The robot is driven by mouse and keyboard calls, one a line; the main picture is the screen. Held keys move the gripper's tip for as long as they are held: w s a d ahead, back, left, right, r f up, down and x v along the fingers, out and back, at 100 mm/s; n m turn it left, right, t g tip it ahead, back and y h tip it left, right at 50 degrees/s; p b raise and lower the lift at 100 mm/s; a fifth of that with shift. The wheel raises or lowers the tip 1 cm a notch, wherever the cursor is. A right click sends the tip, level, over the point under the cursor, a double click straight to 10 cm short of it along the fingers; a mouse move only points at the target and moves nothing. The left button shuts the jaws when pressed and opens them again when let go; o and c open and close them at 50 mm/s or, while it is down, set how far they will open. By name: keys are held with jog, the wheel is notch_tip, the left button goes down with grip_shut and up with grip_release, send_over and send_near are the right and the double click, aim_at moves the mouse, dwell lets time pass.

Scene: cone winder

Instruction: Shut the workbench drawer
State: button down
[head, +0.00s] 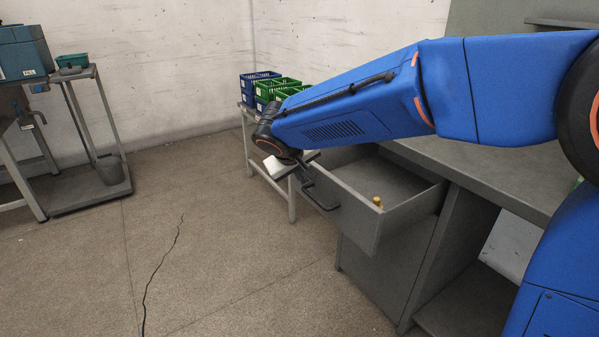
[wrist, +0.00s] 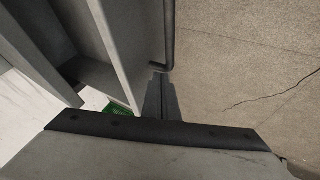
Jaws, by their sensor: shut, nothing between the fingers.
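The workbench drawer (head: 352,212) stands pulled out from under the grey bench top, with its inside visible. A dark bar handle (head: 322,203) is on its front panel. My gripper (head: 306,182) is in front of that panel by the handle's far end, partly hidden by the arm's end. In the wrist view my gripper (wrist: 160,74) has its fingers together and empty. The tips appear close to the bent end of the handle (wrist: 169,35) and beside the drawer front (wrist: 112,45); I cannot tell whether they touch.
A small brass-coloured object (head: 378,202) is in the drawer. Blue and green crates (head: 277,88) stand on a low table behind my arm. The workbench (head: 490,175) extends to the right. A trolley (head: 90,200) is at the far left; the floor between is clear.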

aim_at(308, 188)
jog(key=shift+x, duration=2.1)
jog(key=w+d, duration=0.4)
jog(key=d, duration=0.2)
jog(key=w+d, duration=0.4)
jog(key=d, duration=0.3)
jog(key=w+d, duration=0.5)
jog(key=d, duration=0.1)
jog(key=shift+w+d, duration=0.1)
jog(key=shift+d, duration=0.2)
